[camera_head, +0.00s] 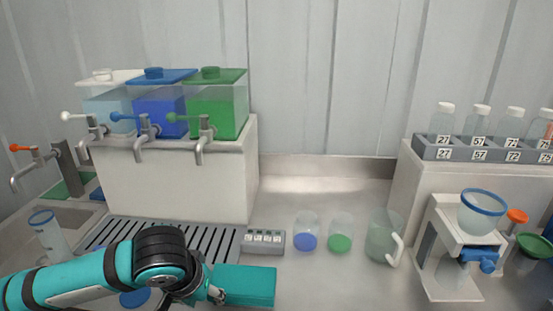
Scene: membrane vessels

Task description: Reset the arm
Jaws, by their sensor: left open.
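My left arm comes in from the lower left in teal and black, low over the front of the counter. My left gripper (218,293) shows only in small part beside the black joint and a teal block-like part of my arm. It is open, and I see nothing held in it. Its fingertips are hard to make out. My right gripper is not in view.
Three tanks, clear (108,107), blue (160,112) and green (219,110), with taps stand on a white block behind a drain grate (207,238). Blue (305,241) and green (340,243) cups, a jug (381,243) and a funnel stand (436,258) are right. Numbered bottles (443,121) stand on a shelf.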

